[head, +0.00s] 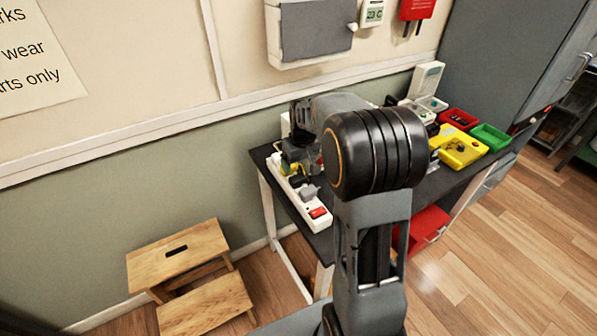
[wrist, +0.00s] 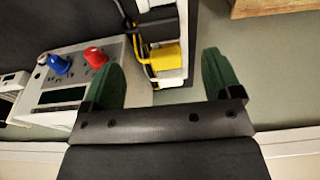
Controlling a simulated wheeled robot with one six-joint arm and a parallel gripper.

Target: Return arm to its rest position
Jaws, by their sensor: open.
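My arm rises in the middle of the head view and reaches over the dark workbench (head: 318,238). Its large black joint hides part of the bench, and my gripper is mostly hidden behind the arm there. In the wrist view my gripper (wrist: 160,82) shows two green-padded fingers spread wide apart, with nothing held between them. Below the fingers are a bench device (wrist: 62,95) with a blue knob and a red knob, and a yellow plug (wrist: 165,58) in a white power strip. No finger is seen to touch them.
The white power strip (head: 302,201) lies along the bench's left edge. Red (head: 458,119), yellow (head: 461,150) and green (head: 490,137) trays stand at the right. A wooden step stool (head: 180,255) is on the floor at the left. A grey cabinet (head: 495,45) stands behind. Floor at right is clear.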

